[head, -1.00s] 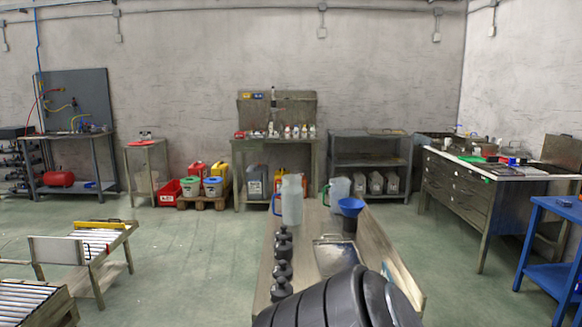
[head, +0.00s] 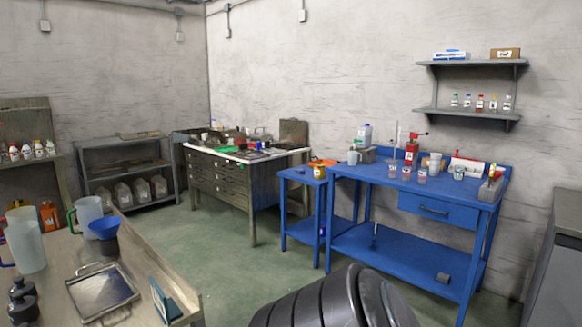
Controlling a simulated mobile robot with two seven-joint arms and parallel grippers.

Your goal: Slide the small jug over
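A shorter translucent jug (head: 90,211) with a green handle stands on the wooden-topped bench at the left, just behind a blue funnel. A taller translucent jug (head: 27,246) with a blue handle stands nearer, to its left. A small pale mug-like jug (head: 354,156) also stands on the blue workbench. The green-handled one looks like the smaller of the pair on the wooden bench. Neither of my grippers is in view; a dark ribbed part of me fills the bottom middle.
The blue funnel (head: 104,226) sits on a dark container. A metal tray (head: 99,300) and dark bottles (head: 22,292) share the wooden bench (head: 128,250). The blue workbench (head: 440,180) holds cups and bottles. Green floor (head: 215,265) is open between the benches.

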